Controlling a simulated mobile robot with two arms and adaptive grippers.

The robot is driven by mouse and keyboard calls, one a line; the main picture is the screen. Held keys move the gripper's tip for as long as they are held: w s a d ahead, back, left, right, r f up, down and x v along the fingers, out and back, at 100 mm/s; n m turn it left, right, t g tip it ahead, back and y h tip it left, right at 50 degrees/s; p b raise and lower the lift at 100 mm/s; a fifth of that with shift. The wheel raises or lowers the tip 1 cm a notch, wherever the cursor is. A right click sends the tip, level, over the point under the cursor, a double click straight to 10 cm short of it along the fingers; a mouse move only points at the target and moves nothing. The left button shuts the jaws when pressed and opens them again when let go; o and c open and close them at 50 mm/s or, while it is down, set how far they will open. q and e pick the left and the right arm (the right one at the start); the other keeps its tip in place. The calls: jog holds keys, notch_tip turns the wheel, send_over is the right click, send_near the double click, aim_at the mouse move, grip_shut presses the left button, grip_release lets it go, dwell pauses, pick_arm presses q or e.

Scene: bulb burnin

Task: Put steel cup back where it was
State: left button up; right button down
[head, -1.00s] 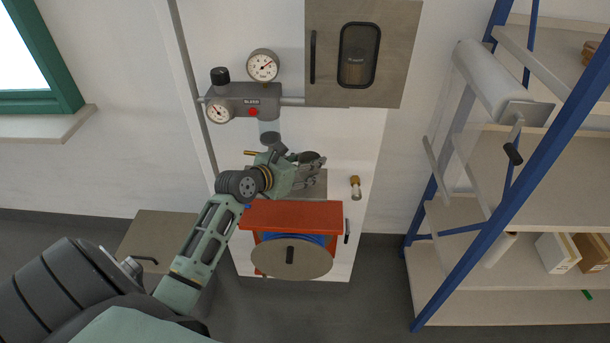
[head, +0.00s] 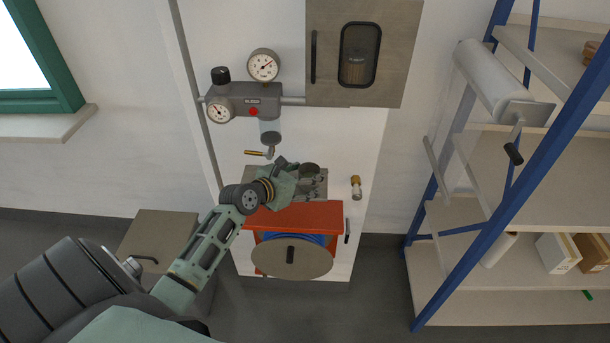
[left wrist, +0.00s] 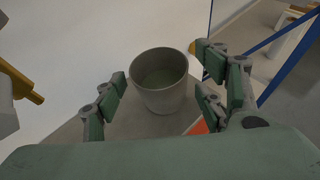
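The steel cup (head: 310,169) stands upright on a small grey shelf (head: 318,193) above the red reel housing. My left gripper (head: 301,174) is at the cup, coming from the left. In the left wrist view the cup (left wrist: 160,84) is between the spread fingers of my left gripper (left wrist: 160,78), with a gap on each side. The left gripper is open. Part of the cup's lower side is hidden in the head view. My right gripper is not in view.
The gauge manifold (head: 243,99) with its downward spout (head: 270,135) and yellow lever (head: 257,154) is above the shelf. A brass-topped fitting (head: 356,186) is on the panel to the right. The red housing (head: 312,216) is just below. Blue-framed shelving stands at right.

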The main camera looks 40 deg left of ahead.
pick_arm(q)
jog(key=shift+r, duration=0.25)
jog(key=shift+s, duration=0.45)
jog(key=v, duration=1.1)
jog(key=shift+b, duration=0.3)
